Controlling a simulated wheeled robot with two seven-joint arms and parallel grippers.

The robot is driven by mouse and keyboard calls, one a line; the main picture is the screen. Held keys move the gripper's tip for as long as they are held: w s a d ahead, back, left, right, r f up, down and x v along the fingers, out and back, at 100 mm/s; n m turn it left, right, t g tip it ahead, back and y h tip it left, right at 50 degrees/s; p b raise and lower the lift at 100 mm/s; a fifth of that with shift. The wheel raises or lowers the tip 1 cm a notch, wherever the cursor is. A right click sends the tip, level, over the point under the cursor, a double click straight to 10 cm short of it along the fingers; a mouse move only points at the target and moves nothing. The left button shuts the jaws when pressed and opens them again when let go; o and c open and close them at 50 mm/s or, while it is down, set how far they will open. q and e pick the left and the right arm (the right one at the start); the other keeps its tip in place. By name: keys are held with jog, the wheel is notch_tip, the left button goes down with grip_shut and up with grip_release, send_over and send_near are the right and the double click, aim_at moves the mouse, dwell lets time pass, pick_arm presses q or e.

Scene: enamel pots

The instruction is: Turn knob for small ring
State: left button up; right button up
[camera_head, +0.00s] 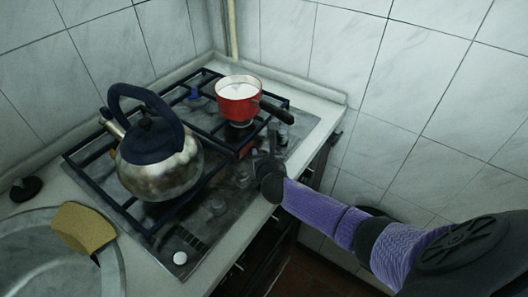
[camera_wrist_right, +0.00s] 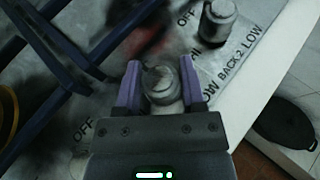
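In the right wrist view, a grey round stove knob (camera_wrist_right: 160,82) stands between the two purple fingers of my right gripper (camera_wrist_right: 160,75). The fingers are spread on either side of the knob, with narrow gaps visible. A second knob (camera_wrist_right: 217,20) stands farther up, beside printed OFF, HI and LOW marks and the label BACK 2. In the head view my right gripper (camera_head: 262,172) is low over the stove's front-right control strip, partly hiding the knobs there. Which burner is the small ring cannot be told. My left gripper is not in view.
A steel kettle (camera_head: 160,165) with a dark handle stands on the near-left grate. A red pot (camera_head: 239,100) with white contents stands on the back grate, its dark handle pointing right. A sponge (camera_head: 83,227) lies on the sink rim (camera_head: 110,265). Tiled walls close off the back and left.

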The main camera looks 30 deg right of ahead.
jog(key=o, duration=0.4)
jog(key=shift+c, duration=0.2)
jog(key=p+v, duration=0.4)
jog(key=v, duration=0.5)
jog(key=shift+p, duration=0.4)
jog(key=shift+s+a+r, duration=0.1)
jog(key=shift+s+a, duration=0.1)
jog(key=shift+s, duration=0.25)
